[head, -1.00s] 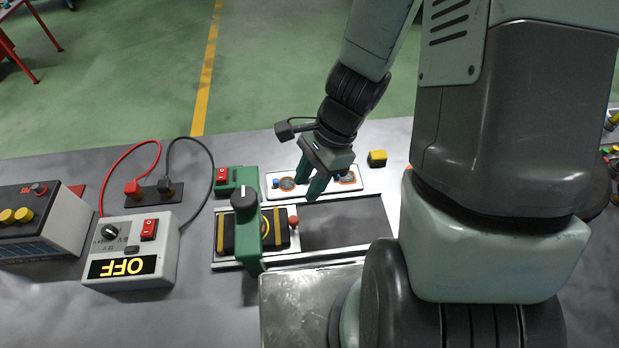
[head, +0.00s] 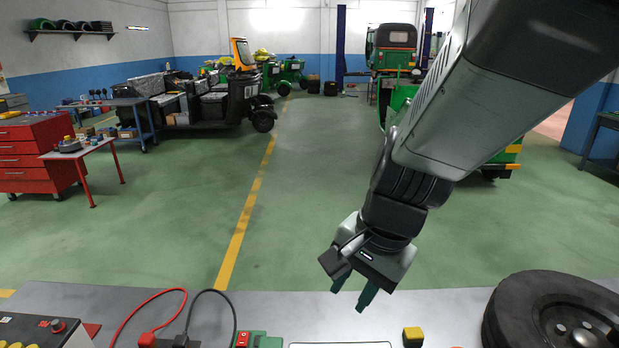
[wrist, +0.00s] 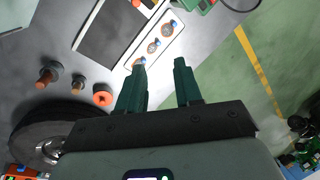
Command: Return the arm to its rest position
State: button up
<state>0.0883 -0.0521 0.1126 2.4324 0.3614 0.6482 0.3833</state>
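My gripper (head: 350,296) hangs from my arm over the far edge of the grey workbench (head: 448,306) in the head view, pointing down. Its two green fingers are apart with nothing between them. In the wrist view my gripper (wrist: 160,78) also shows open and empty, above the bench. Below its fingertips lies a white panel (wrist: 168,28) with several round spots. Most of the bench top is outside the head view.
A black tyre (head: 555,312) lies on the bench at right. Red and black cables (head: 165,300) rise at left. Open floor lies beyond.

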jog(key=s+d+r+n+t+h, duration=0.2)
jog(key=s+d+r+n+t, duration=0.2)
jog(key=r, duration=0.9)
jog(key=s+n, duration=0.3)
jog(key=s, duration=0.2)
jog(key=shift+s+d+r+n+h, duration=0.15)
jog(key=shift+s+d+n+h, duration=0.15)
jog(key=shift+d+n, duration=0.1)
